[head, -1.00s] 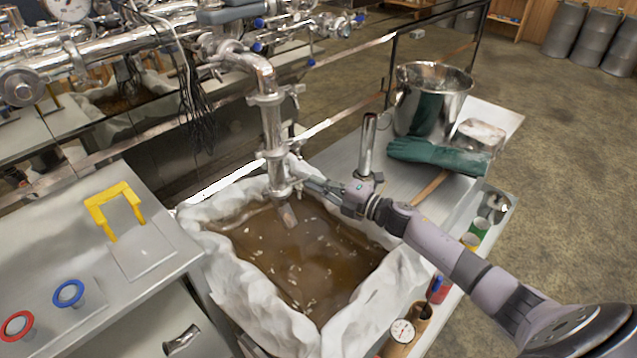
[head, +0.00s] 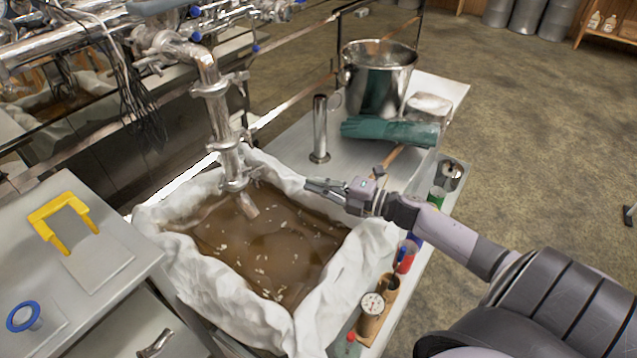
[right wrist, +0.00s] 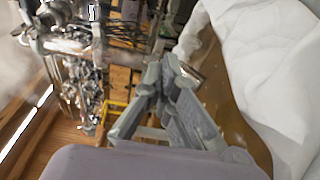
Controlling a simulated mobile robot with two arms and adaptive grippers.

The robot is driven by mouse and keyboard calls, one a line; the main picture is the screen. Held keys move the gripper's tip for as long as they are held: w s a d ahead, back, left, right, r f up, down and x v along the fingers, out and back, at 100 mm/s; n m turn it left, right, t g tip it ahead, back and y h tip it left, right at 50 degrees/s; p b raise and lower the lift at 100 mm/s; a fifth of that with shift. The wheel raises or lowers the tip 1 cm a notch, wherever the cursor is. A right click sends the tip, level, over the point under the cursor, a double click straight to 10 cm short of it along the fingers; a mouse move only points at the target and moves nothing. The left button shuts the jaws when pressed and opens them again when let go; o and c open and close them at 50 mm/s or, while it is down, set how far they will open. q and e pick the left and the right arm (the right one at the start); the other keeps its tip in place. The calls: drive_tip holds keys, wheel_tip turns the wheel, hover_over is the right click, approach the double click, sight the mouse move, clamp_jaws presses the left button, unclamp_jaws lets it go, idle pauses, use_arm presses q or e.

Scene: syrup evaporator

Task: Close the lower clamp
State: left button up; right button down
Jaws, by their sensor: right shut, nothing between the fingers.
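A steel pipe (head: 226,150) comes down over the tank of brown syrup (head: 270,240) and ends in a short angled spout (head: 247,206). The lower clamp (head: 236,184) is a metal ring around the pipe just above the spout; whether it is latched is too small to tell. My right gripper (head: 309,184) is shut and empty, to the right of the clamp and apart from it, above the tank's right side. Its closed fingers (right wrist: 165,75) fill the middle of the right wrist view. My left gripper is out of view.
White cloth (head: 365,255) lines the tank rim. A steel bucket (head: 378,75), green gloves (head: 390,131) and an upright metal cylinder (head: 319,130) stand on the bench behind my gripper. A dial thermometer (head: 372,303) sits at the front right. A yellow handle (head: 62,215) is at left.

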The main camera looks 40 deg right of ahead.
wheel_tip(320, 180, up, 4)
drive_tip(key=m+t+h+p, duration=0.25)
drive_tip(key=m+h, duration=0.55)
drive_tip(key=m, duration=1.5)
drive_tip(key=s+a+m+g, duration=0.2)
drive_tip(key=a+m, duration=0.1)
drive_tip(key=m, duration=0.6)
drive_tip(key=s+a+m+g, duration=0.2)
drive_tip(key=s+a+m, duration=0.1)
drive_tip(key=m, duration=0.6)
drive_tip(key=d+x, duration=0.1)
drive_tip(key=x, duration=1.3)
drive_tip(key=shift+w+a+r, duration=0.3)
drive_tip(key=shift+w+a, duration=0.05)
drive_tip(key=shift+a, duration=0.05)
drive_tip(key=shift+t+p, duration=0.25)
drive_tip(key=shift+p, duration=0.1)
